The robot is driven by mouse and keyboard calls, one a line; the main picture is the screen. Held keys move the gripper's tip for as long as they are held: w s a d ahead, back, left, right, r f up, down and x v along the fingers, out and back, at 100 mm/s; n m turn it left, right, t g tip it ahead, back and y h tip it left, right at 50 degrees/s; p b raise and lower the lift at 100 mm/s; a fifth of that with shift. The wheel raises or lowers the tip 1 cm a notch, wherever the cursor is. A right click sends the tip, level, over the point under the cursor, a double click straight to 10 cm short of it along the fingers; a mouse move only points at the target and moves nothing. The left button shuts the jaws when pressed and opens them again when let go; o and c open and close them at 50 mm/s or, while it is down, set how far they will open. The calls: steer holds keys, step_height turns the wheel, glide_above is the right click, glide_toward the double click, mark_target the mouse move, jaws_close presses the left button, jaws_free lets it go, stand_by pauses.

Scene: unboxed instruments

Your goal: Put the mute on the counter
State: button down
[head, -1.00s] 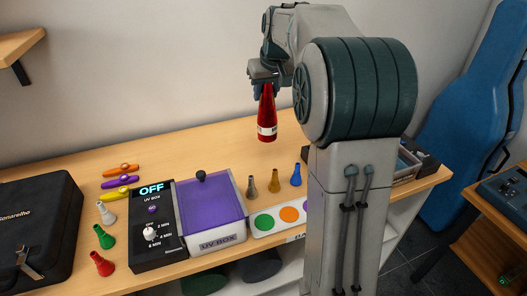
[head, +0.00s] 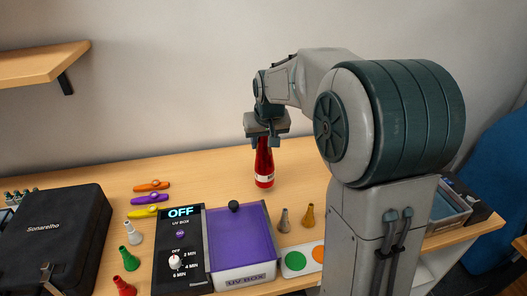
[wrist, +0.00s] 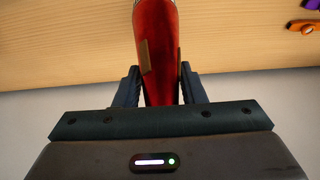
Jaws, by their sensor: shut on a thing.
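The mute (head: 264,163) is a red, bottle-shaped piece with a white label near its base. My gripper (head: 264,141) is shut on its narrow upper part and holds it upright, base down, over the back half of the wooden counter (head: 330,180). I cannot tell whether its base touches the wood. In the wrist view the red mute (wrist: 160,45) runs between both fingers (wrist: 157,85), with the counter (wrist: 70,40) behind it.
The UV box (head: 240,240) with its purple lid stands in front of the mute. Grey and ochre cones (head: 307,215) stand to its right. Kazoos (head: 151,186), more cones (head: 130,258) and a black case (head: 55,235) lie left. Bare wood surrounds the mute.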

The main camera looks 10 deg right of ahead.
mark_target(263, 153)
steer(key=shift+f, duration=2.05)
steer(key=shift+f, duration=0.1)
steer(key=c, duration=0.9)
jaws_free()
